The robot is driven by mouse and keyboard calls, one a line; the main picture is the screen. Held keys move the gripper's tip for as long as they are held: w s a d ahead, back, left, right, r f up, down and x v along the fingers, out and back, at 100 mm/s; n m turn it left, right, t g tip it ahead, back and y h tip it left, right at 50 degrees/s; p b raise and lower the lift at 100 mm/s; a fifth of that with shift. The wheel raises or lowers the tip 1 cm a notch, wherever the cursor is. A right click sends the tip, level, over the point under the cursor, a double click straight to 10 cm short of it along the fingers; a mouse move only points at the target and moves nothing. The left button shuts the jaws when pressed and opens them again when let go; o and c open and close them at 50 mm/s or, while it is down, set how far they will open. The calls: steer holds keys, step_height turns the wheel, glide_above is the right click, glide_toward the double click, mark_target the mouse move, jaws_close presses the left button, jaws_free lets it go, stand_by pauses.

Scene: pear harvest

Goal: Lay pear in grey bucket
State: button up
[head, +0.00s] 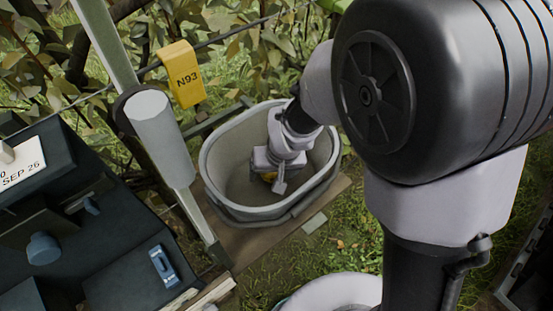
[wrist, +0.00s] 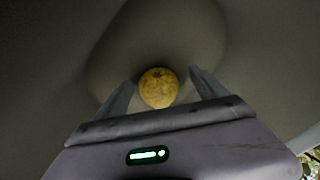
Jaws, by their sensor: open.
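The grey bucket (head: 222,196) is a deep oval tub standing on a wooden board in the middle of the head view. My gripper (head: 270,180) reaches down inside it. The yellow-brown pear (wrist: 158,88) shows in the wrist view between and just beyond my two open fingers (wrist: 160,85), with the bucket's grey inside (wrist: 240,60) around it. The fingers stand apart from the pear on both sides. I cannot tell whether the pear touches the bucket's floor.
A yellow tag marked N93 (head: 187,80) hangs from a wire behind the bucket. A grey post (head: 160,138) stands close to its left. A dark bench (head: 110,262) with a blue clip (head: 163,265) fills the lower left. Grass (head: 345,240) lies in front.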

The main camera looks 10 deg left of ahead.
steer(key=p+v, duration=0.3)
steer(key=v, duration=1.2)
steer(key=s+d+r+m+t, duration=0.3)
steer(key=s+d+r+m, duration=0.1)
steer(key=d+r, duration=0.35)
steer(key=s+d+r+m+t, duration=0.3)
steer(key=d+r+m, duration=0.1)
steer(key=d+r, duration=0.4)
step_height(320, 180, down, 25)
steer(key=s+g+b, duration=0.2)
steer(key=b, duration=1.9)
steer(key=shift+s+d+f, duration=0.15)
steer(key=shift+s+d, duration=0.15)
steer(key=shift+d, duration=0.05)
steer(key=shift+a, duration=0.1)
